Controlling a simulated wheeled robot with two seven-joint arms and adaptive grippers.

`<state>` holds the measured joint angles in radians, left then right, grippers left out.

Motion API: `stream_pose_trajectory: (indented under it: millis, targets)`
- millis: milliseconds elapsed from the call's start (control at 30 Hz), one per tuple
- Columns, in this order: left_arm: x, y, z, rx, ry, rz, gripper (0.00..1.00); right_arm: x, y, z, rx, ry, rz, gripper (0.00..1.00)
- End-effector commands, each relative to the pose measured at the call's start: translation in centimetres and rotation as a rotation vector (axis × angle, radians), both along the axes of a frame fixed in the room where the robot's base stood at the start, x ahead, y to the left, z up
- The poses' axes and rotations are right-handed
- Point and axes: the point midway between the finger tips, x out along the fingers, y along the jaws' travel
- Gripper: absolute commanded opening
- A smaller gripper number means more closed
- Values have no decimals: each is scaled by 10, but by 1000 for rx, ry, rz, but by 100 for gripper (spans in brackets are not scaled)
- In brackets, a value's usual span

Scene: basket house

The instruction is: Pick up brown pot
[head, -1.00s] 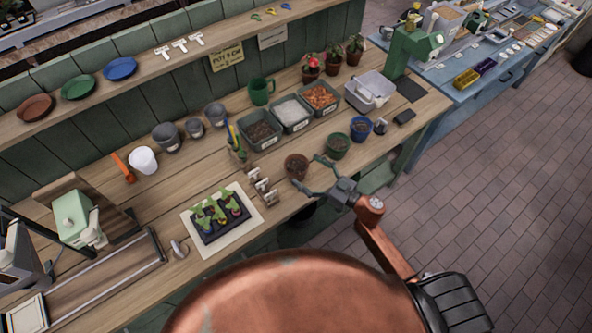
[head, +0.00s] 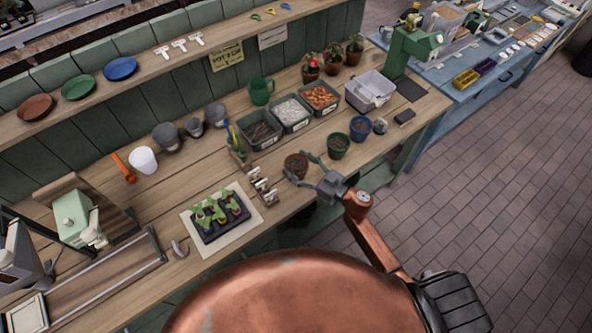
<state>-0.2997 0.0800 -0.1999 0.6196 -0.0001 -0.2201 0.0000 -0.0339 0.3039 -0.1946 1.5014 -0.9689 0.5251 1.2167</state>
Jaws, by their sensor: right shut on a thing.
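The brown pot (head: 296,165) stands near the front edge of the wooden bench in the head view, with dark soil showing inside it. My right gripper (head: 300,168) reaches in from the front right at bench height. Its two fingers are shut around the pot, one on the near left side and one on the far right side. The pot looks upright; whether its base touches the bench I cannot tell. My left gripper is not in view.
A green pot (head: 338,146) and a blue pot (head: 361,128) stand to the right of the brown pot. White-topped tags on a holder (head: 262,187) stand close on its left, with a seedling tray (head: 221,222) beyond. Bins (head: 261,130) stand behind.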

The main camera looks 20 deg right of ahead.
Motion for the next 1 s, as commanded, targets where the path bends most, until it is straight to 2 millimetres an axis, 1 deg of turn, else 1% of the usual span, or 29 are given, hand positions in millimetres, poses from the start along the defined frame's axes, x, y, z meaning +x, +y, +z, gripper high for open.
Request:
stream_pose_trajectory:
  millis: [33, 300, 533, 667, 767, 867, 967, 1000]
  targets:
    - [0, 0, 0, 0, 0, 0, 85, 0, 0, 0, 0, 0, 0, 56]
    - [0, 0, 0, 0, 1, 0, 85, 0, 0, 0, 0, 0, 0, 37]
    - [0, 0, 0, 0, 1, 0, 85, 0, 0, 1, -1, -1, 0, 37]
    - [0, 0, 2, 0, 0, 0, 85, 0, 0, 6, -2, -1, 1, 37]
    - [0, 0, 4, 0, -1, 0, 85, 0, 0, 17, -2, -3, 2, 37]
    - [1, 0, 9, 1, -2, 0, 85, -1, 0, 37, -5, -5, 4, 37]
    - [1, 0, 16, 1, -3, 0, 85, -22, -4, 57, -4, -2, 3, 37]
    - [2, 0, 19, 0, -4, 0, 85, -30, -6, 67, -5, -2, 3, 37]
